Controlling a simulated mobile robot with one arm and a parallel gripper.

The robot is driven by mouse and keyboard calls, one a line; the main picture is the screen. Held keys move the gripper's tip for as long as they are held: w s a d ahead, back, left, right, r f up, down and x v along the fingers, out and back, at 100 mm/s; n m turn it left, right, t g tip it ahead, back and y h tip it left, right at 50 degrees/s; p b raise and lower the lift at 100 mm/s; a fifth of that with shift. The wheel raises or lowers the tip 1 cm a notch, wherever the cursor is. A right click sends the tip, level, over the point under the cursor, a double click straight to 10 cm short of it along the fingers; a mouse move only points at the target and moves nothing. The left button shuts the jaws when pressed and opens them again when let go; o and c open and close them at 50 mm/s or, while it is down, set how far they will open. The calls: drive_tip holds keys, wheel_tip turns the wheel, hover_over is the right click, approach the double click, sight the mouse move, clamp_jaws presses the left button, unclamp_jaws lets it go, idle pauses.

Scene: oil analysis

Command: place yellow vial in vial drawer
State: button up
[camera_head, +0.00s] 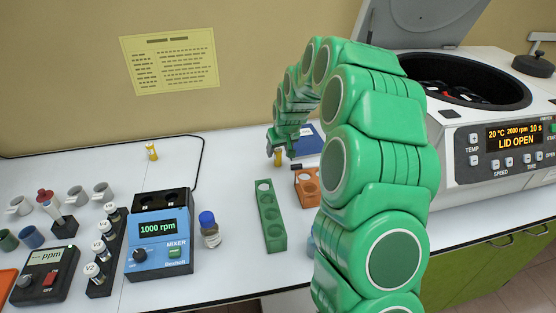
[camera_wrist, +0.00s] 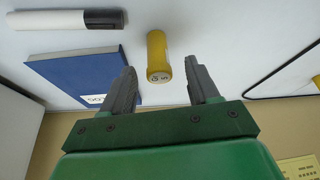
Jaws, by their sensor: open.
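A small yellow vial (camera_wrist: 158,55) shows in the wrist view, just ahead of and between my fingertips. A yellow piece (camera_head: 278,158) shows just under my gripper (camera_head: 284,143) in the head view, near the back of the white bench. My gripper (camera_wrist: 161,72) is open, one dark finger on each side of the vial's near end, with visible gaps and no grip on it. I cannot make out a vial drawer for certain in either view.
A blue book (camera_head: 308,138) and a marker (camera_wrist: 68,19) lie beside the vial. A green rack (camera_head: 270,215), an orange holder (camera_head: 307,188), a blue mixer (camera_head: 161,240) and a blue-capped bottle (camera_head: 209,230) stand nearer. The centrifuge (camera_head: 490,145) has its lid open.

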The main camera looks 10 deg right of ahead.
sight(277, 155)
drive_tip(key=shift+x, duration=2.65)
drive_tip(key=shift+w+d, duration=0.1)
clamp_jaws()
drive_tip(key=shift+r, duration=0.15)
